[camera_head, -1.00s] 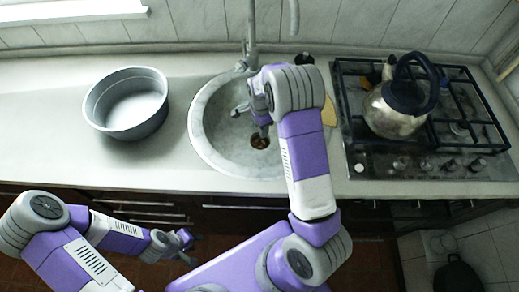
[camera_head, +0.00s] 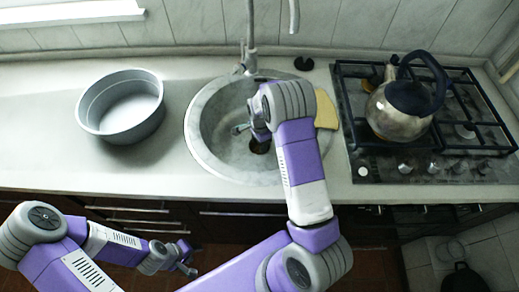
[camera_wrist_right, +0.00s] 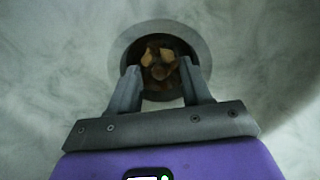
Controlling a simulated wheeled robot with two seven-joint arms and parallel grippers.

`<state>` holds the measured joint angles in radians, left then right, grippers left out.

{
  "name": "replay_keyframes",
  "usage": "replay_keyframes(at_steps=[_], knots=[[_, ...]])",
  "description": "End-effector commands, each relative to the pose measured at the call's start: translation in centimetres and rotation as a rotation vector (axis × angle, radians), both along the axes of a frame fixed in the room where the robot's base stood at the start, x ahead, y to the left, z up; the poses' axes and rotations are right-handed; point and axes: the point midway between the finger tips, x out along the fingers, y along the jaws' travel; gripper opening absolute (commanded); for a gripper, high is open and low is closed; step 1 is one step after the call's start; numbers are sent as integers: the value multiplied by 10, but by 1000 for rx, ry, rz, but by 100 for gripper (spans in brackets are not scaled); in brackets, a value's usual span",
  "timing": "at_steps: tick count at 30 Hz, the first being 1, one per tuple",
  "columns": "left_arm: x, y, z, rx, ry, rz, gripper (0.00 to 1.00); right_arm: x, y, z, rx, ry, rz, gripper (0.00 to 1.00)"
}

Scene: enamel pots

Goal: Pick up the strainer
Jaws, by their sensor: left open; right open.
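The strainer (camera_wrist_right: 160,27) sits in the sink's drain hole, with a pale round rim and brown and tan scraps inside. In the head view the strainer (camera_head: 259,146) is a small dark spot, partly hidden by my right gripper. My right gripper (camera_head: 251,132) is open inside the sink basin. In the right wrist view its fingers (camera_wrist_right: 159,72) stand apart above the strainer, overlapping its lower part. I cannot tell whether they touch it. My left gripper (camera_head: 185,262) is open and empty, low in front of the cabinets, away from the sink.
The round sink (camera_head: 205,148) has a faucet (camera_head: 249,45) behind it. A grey pot (camera_head: 121,106) stands left on the counter. A kettle (camera_head: 400,108) stands on the black-grated stove (camera_head: 465,150) at right. A yellowish piece (camera_head: 325,110) lies at the sink's right edge.

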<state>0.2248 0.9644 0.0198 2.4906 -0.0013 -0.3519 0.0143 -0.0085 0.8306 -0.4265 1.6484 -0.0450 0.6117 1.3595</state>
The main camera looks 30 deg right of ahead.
Motion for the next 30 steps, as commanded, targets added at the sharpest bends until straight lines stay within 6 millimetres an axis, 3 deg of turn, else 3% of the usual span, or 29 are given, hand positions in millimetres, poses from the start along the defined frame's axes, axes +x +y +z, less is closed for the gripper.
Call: replay_keyframes(at_steps=[1, 10, 22, 30], knots=[[0, 0, 0, 0, 0, 0, 43, 0, 0, 0, 0, 0, 0, 44], [0, 0, 0, 0, 0, 0, 43, 0, 0, 0, 0, 0, 0, 0], [0, 0, 2, 0, 0, 0, 43, 0, 0, 5, 0, -1, 1, 0], [0, 0, 19, 0, 0, 0, 43, 1, 0, 54, -1, -3, 1, 0]])
